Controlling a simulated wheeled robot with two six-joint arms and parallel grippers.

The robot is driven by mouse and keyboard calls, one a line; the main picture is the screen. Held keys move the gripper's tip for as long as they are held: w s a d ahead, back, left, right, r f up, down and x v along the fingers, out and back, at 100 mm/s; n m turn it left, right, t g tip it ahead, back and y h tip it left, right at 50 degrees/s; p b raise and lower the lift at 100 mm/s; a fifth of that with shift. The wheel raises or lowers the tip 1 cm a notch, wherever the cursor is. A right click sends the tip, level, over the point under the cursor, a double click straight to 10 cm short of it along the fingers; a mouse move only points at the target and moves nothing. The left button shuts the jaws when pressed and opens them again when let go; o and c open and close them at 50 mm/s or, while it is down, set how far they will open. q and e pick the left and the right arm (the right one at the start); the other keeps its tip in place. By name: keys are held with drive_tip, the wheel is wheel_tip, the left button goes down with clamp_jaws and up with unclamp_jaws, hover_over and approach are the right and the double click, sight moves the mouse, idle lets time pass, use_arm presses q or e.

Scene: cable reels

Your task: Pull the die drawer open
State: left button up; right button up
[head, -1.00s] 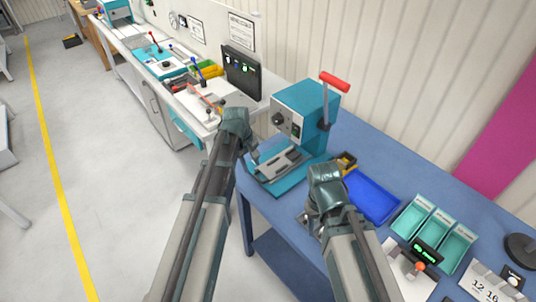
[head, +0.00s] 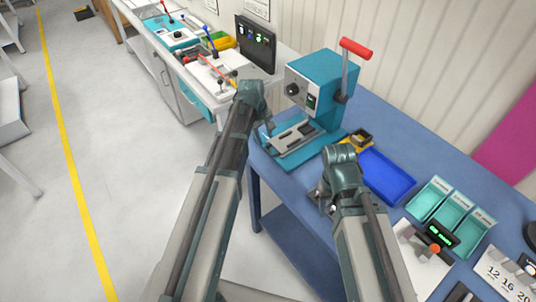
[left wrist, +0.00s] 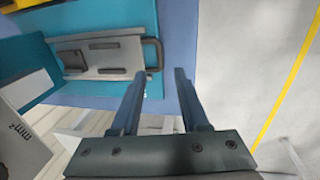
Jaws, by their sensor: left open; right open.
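The teal press (head: 328,80) with a red-topped lever stands on the blue table. Its die drawer (head: 292,137) is a light grey plate with dark slots low in the press, on a teal base. In the left wrist view the drawer (left wrist: 108,72) shows its dark loop handle (left wrist: 159,53) on its right end. My left gripper (left wrist: 161,74) is open and empty, with its fingertips close to the handle, one on either side of its line; I see no contact. In the head view the left gripper (head: 268,127) is beside the drawer's front. My right gripper (head: 322,198) is open over the table.
A blue tray (head: 387,178) and a small yellow-black item (head: 358,139) lie right of the press. Teal bins (head: 452,212) and a green display (head: 440,234) stand further right. A white bench (head: 205,75) with tools is behind left.

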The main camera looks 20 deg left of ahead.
sight(269, 152)
use_arm(q)
drive_tip(key=f+b, duration=0.4)
drive_tip(key=f, duration=0.1)
drive_tip(key=w+d+f+b, duration=0.1)
drive_tip(key=f+b, duration=0.2)
drive_tip(key=shift+w, duration=0.1)
use_arm(e)
wheel_tip(269, 152, down, 8)
drive_tip(key=shift+f, duration=0.1)
use_arm(q)
clamp_jaws()
idle(0.8)
